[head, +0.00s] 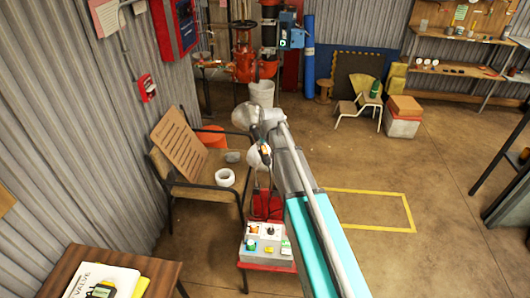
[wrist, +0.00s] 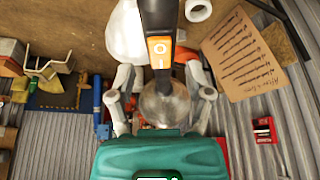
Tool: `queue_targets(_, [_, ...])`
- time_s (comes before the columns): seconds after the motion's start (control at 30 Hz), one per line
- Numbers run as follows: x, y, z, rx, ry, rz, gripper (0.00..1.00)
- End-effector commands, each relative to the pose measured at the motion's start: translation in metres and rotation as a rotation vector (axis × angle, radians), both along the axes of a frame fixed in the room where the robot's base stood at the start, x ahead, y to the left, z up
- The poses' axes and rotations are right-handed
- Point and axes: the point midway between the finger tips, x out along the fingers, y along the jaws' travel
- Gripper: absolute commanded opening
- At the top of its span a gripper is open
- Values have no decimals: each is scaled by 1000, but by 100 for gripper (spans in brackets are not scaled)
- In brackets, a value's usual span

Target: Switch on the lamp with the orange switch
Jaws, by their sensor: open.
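The orange rocker switch (wrist: 160,52), marked O and I, sits on a dark upright body in the wrist view. It is above and between the two fingers of my gripper (wrist: 160,95). The fingers are spread apart, with nothing seen clamped between them. A grey, shiny rounded shape (wrist: 166,103), perhaps the lamp's head, shows between them. In the head view a grey dome (head: 246,115) stands beside the end of my arm, and a small orange patch (head: 265,151) shows just below it. My arm hides part of this area. Contact between finger and switch cannot be told.
A chair (head: 205,190) to the left holds a brown board (head: 180,143) and a white roll (head: 225,177). A red stand with a button box (head: 265,246) is below. A white bucket (head: 262,92) stands behind. Floor at right is mostly clear.

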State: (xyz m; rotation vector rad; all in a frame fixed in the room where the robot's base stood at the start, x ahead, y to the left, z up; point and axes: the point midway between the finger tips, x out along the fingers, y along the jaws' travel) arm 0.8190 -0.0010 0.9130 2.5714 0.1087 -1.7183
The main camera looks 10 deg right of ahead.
Motion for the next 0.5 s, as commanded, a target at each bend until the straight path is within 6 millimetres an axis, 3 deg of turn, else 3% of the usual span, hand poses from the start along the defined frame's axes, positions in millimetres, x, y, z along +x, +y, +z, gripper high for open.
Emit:
queue_targets(0.2, [6, 0, -15, 0, 0, 0, 66])
queue_targets(0.5, [8, 1, -18, 0, 0, 0, 66])
